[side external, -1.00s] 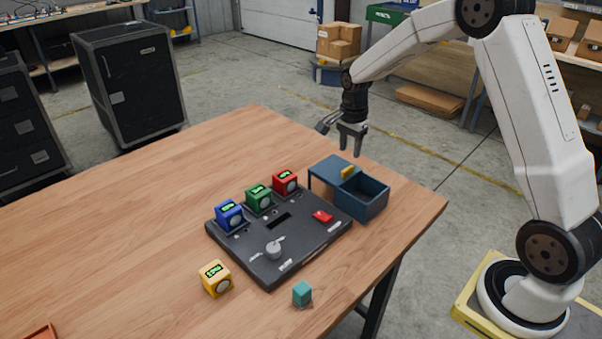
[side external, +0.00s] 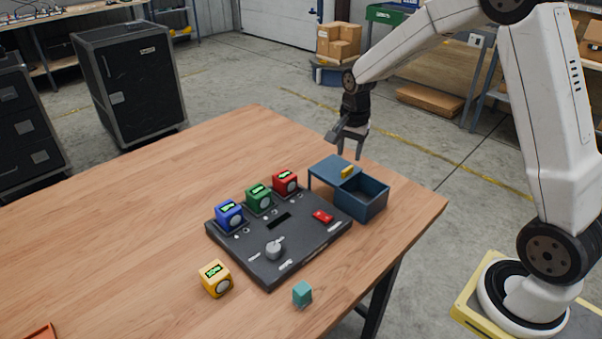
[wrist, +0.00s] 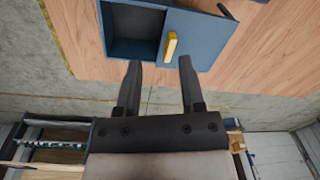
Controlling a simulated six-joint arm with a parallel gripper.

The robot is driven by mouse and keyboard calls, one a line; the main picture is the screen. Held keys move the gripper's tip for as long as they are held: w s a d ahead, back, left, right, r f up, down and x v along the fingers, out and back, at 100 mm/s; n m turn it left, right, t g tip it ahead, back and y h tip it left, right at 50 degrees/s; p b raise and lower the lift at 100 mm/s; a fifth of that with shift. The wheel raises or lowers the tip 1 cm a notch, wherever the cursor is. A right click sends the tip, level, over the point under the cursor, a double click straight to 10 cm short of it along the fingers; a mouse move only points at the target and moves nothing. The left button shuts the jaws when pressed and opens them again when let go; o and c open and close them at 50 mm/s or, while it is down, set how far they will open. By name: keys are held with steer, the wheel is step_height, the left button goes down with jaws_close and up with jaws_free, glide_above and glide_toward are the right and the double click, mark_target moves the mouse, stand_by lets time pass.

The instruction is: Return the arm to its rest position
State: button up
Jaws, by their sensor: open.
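My gripper (side external: 349,146) is open and empty, raised near the table's far right edge, behind the blue box. In the wrist view my gripper (wrist: 159,66) shows two dark fingers apart with nothing between them. The blue box (side external: 374,205) sits on the table, with an open compartment on one side and a lid with a yellow handle (side external: 347,173) on the other. The box also shows ahead of the fingers in the wrist view (wrist: 201,38).
A dark panel (side external: 255,268) holds blue (side external: 229,216), green (side external: 258,198) and red (side external: 285,182) cubes, a grey knob (side external: 274,249) and a red switch (side external: 323,216). A yellow cube (side external: 216,279) and a teal cube (side external: 302,294) lie in front. The table's left side (side external: 110,220) is mostly clear.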

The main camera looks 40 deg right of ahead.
steer(key=s+a+n+t, duration=0.1)
steer(key=s+a+n, duration=0.4)
steer(key=s+n, duration=0.2)
steer(key=s+a+f+n+t, duration=0.1)
steer(key=s+a+n, duration=0.4)
steer(key=s+n, duration=0.2)
steer(key=shift+s+a+f, duration=0.2)
steer(key=shift+s+a, duration=0.2)
steer(key=shift+s, duration=0.45)
